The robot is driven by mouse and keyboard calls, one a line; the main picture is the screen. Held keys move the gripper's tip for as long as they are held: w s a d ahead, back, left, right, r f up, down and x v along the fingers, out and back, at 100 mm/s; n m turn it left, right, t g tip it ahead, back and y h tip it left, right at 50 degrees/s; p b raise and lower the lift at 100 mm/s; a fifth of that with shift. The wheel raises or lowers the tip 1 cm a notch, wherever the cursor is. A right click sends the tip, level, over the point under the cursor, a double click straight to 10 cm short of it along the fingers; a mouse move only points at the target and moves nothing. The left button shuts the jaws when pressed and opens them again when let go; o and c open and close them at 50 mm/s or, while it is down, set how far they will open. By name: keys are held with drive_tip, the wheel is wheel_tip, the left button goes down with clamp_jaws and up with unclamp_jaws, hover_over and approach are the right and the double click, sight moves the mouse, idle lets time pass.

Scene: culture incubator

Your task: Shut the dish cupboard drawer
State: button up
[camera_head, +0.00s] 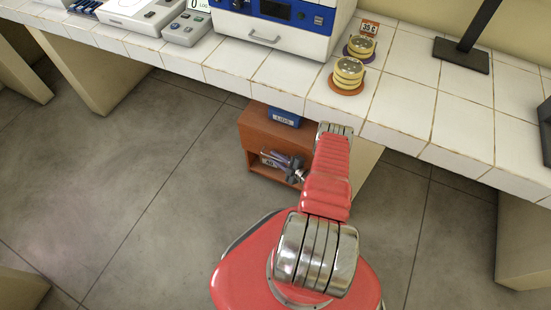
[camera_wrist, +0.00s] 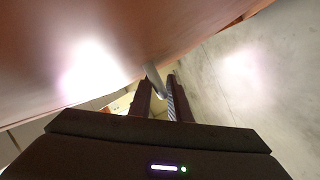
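The brown wooden dish cupboard (camera_head: 278,140) stands under the white tiled bench. Its upper part shows in front of the bench edge, and an open compartment is below it. I cannot tell how far the drawer stands out. My arm reaches down beside the cupboard; my gripper (camera_head: 288,166) is low at its front, small and partly hidden. In the wrist view a brown wooden surface (camera_wrist: 60,40) fills the upper left, with a grey bar (camera_wrist: 154,80) by it, like a handle. The bar lies between or just beyond my two dark fingers (camera_wrist: 162,98), which have a narrow gap. Contact is unclear.
A blue box labelled LIDS (camera_head: 284,117) sits at the cupboard's top, close under the bench (camera_head: 235,57). The bench carries a blue and white machine (camera_head: 270,22) and two stacks of yellow dishes (camera_head: 348,73). Grey floor (camera_head: 150,170) is open to the left.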

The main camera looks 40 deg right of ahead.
sight(276, 145)
drive_tip(key=shift+r, duration=0.2)
drive_tip(key=r, duration=0.7)
drive_tip(key=shift+w+d+r, duration=0.1)
drive_tip(key=shift+d+r, duration=0.15)
drive_tip(key=shift+r, duration=1.2)
drive_tip(key=shift+a, duration=0.1)
drive_tip(key=shift+a+f, duration=0.1)
